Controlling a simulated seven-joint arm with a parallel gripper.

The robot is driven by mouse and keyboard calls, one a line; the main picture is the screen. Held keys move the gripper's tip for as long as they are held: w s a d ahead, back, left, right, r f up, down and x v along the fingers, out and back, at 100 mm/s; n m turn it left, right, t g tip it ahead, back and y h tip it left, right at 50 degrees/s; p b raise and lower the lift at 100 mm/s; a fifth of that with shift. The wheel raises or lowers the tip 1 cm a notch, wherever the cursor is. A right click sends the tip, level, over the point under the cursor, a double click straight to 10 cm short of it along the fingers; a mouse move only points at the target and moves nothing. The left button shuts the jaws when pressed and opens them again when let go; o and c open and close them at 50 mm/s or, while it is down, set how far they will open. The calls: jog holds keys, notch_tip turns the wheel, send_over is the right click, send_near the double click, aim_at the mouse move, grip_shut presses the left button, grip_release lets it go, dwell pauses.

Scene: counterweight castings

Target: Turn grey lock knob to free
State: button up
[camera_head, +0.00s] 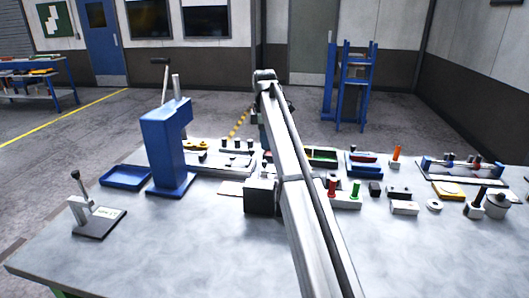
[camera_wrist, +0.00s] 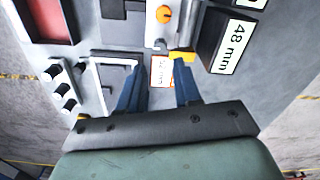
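My gripper (camera_wrist: 157,66) shows in the wrist view with its two dark blue fingers apart and nothing held between them. Just past the fingertips is a small white label with an orange border (camera_wrist: 160,73). Beyond it stands a light grey fixture (camera_wrist: 151,28) with an orange round knob (camera_wrist: 164,14) and a small yellow part (camera_wrist: 182,56) at its near end. I cannot clearly pick out a grey lock knob in either view. In the head view my arm hides the fingers and the spot below them.
In the wrist view, a dark block labelled 48 mm (camera_wrist: 233,45) stands right of the fixture, and several black-and-white posts (camera_wrist: 61,87) stand left. In the head view, a tall blue press (camera_head: 167,155) rises left of my arm. The table's front (camera_head: 180,255) is clear.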

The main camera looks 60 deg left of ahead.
notch_tip(320, 180, up, 6)
jog(key=shift+r, duration=0.25)
jog(key=shift+w, duration=0.1)
dwell(0.5)
